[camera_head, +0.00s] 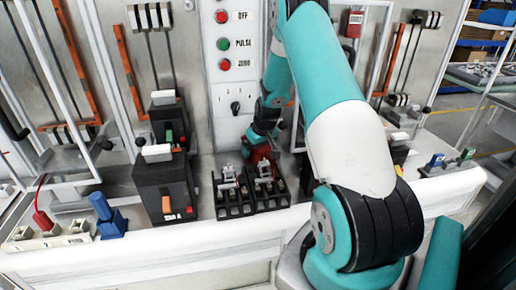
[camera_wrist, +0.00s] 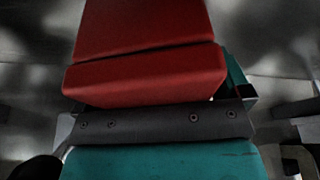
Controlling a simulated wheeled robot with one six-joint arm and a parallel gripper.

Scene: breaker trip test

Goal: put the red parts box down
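A red box-like shape with a dark seam across it fills the upper middle of the wrist view (camera_wrist: 145,75), right in front of a dark bar with screws and a teal part of my arm. I take it to be the red parts box. In the head view a small red patch (camera_head: 262,154) shows at the end of my arm, low over the bench by the black breaker blocks.
Two black breaker blocks (camera_head: 234,196) stand on the white bench just below the red patch. A black switch unit with an orange lever (camera_head: 165,190) stands to their left. A panel with OFF, PULSE and ZERO buttons (camera_head: 224,43) rises behind. A blue part (camera_head: 106,215) is at front left.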

